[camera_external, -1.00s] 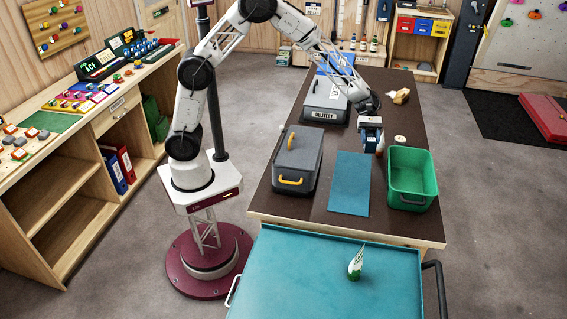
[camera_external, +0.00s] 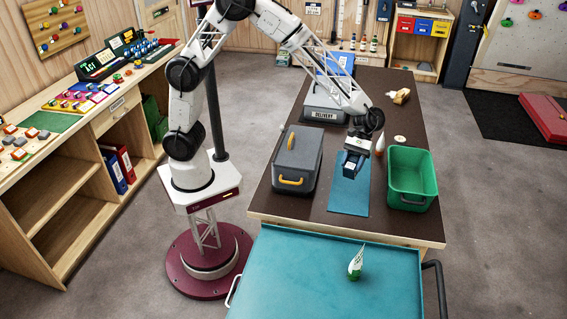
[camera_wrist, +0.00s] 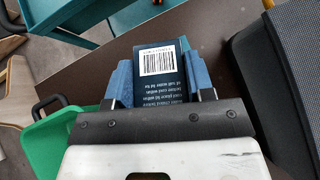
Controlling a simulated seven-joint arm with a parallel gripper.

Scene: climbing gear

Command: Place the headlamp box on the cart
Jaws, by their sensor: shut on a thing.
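My gripper (camera_external: 356,160) is shut on a dark blue box with white print, the headlamp box (camera_external: 351,166), held above the blue mat (camera_external: 349,195) on the brown table. In the wrist view the box (camera_wrist: 162,68) sits between the two blue finger pads of my gripper (camera_wrist: 160,82), its barcode and print facing the camera. The teal cart (camera_external: 300,275) stands at the table's near end. A small green and white tube (camera_external: 356,263) stands on the cart's top.
A grey lidded case (camera_external: 297,155) with a yellow handle is left of the mat. An open green bin (camera_external: 411,178) is to its right. A grey box marked "DELIVERY" (camera_external: 325,115) is farther back. Most of the cart top is bare.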

